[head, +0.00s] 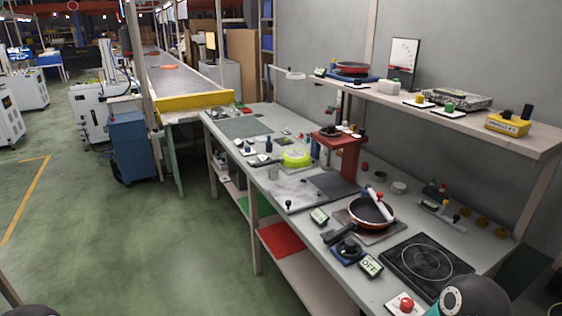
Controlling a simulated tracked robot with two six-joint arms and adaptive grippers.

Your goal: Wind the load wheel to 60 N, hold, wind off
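No part is clearly marked as the load wheel. A red stand (348,158) on the bench carries a small dark round part (331,131) on its top, which may be the wheel; I cannot tell. A black knob on a blue base (347,249) sits nearer, beside a display reading OFF (370,266). A small display (319,216) lies left of a red-rimmed black pan (371,211); its digits are too small to read. A white cylinder with a red end leans over the pan. Neither gripper shows; only dark parts of my arms show at the bottom edge.
A black hotplate (425,262) and a red button (406,304) occupy the bench's near end. A shelf (465,117) with a yellow box (508,124) overhangs the bench's back. The green floor left of the bench is clear.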

